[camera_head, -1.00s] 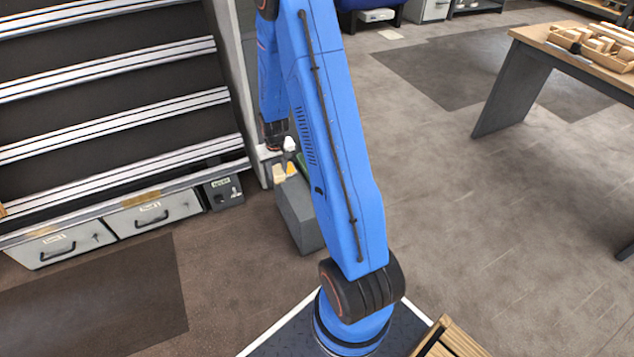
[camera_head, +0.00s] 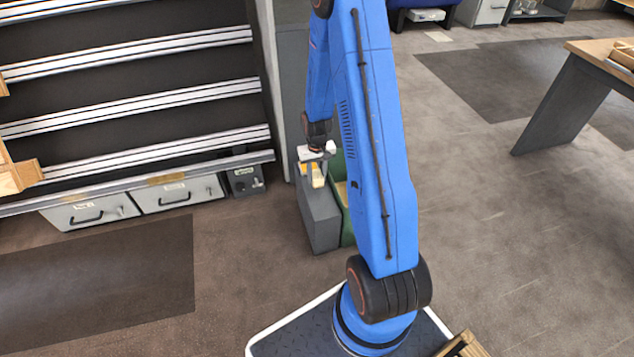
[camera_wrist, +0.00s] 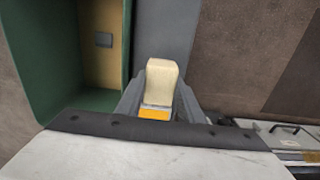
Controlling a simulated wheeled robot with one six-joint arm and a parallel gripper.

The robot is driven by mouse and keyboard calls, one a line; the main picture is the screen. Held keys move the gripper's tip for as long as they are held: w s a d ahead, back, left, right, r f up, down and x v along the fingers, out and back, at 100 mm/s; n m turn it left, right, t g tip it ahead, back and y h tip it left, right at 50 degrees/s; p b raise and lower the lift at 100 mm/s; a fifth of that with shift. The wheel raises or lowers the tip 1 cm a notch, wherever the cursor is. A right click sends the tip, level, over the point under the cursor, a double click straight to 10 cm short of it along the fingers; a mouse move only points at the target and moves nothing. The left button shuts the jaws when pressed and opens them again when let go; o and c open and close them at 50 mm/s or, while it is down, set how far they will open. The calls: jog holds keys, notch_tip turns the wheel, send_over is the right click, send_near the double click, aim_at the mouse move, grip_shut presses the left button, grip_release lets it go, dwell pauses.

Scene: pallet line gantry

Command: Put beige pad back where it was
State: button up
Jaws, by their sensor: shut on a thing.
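The beige pad (camera_wrist: 162,82) is between the fingers of my gripper (camera_wrist: 160,105) in the wrist view, and the gripper is shut on it. In the head view my gripper (camera_head: 318,168) hangs over the top of a grey box-like stand (camera_head: 320,215), with the pale pad (camera_head: 319,179) low between its fingers. An orange piece (camera_wrist: 154,114) shows just below the pad in the wrist view. It also shows beside the fingers in the head view (camera_head: 308,168). I cannot tell whether the pad touches the stand.
A green bin (camera_head: 347,228) stands against the stand's right side, partly behind my arm. Grey drawers (camera_head: 90,211) sit under the rack at left. The floor in front is clear.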

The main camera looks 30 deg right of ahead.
aim_at(317, 181)
jog(key=shift+f, duration=1.8)
jog(key=shift+f, duration=0.1)
jog(key=o, duration=1)
jog(key=shift+c, duration=0.2)
